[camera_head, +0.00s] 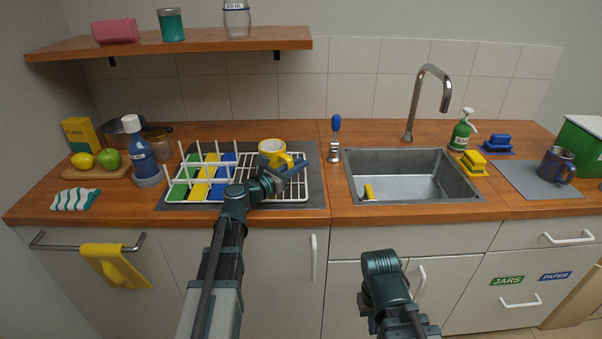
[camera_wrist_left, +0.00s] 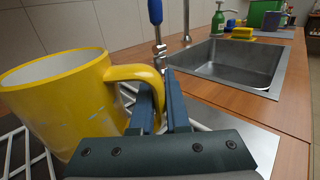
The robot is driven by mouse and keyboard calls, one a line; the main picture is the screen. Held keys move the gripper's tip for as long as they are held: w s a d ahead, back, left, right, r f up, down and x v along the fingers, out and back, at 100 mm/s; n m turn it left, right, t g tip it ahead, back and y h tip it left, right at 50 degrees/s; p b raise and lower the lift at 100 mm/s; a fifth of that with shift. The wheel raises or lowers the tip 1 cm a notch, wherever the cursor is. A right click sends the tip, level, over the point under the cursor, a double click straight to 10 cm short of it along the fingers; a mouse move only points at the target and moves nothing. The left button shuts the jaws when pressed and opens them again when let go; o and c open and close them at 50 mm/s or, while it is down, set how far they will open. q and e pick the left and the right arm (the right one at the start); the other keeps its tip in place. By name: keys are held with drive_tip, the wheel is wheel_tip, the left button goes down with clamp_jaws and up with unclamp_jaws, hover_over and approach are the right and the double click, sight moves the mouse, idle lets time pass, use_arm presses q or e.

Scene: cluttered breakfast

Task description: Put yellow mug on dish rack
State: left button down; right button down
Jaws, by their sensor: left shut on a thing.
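The yellow mug (camera_head: 268,147) is upright at the right part of the white dish rack (camera_head: 300,190), with its pale inside facing up. In the left wrist view the mug (camera_wrist_left: 60,105) fills the left side. My left gripper (camera_head: 302,165) is shut on the mug's handle, which passes between its two blue fingers (camera_wrist_left: 163,105). I cannot tell whether the mug's base touches the rack wires; the base is hidden. Part of my right arm shows low in the head view, but its fingers do not show.
Green, yellow and blue pieces (camera_head: 200,188) stand in the rack's left part, among upright prongs. A blue bottle (camera_head: 140,150) stands left of the rack.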

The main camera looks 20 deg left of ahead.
use_arm(q)
drive_tip(key=shift+f, duration=0.1)
drive_tip(key=shift+f, duration=0.1)
drive_tip(key=shift+f, duration=0.15)
drive_tip(key=c, duration=0.9)
unclamp_jaws()
drive_tip(key=shift+s+r, duration=0.2)
drive_tip(key=shift+r, duration=0.05)
drive_tip(key=v, duration=1.1)
drive_tip(key=shift+s+a, duration=0.2)
drive_tip(key=shift+s, duration=0.05)
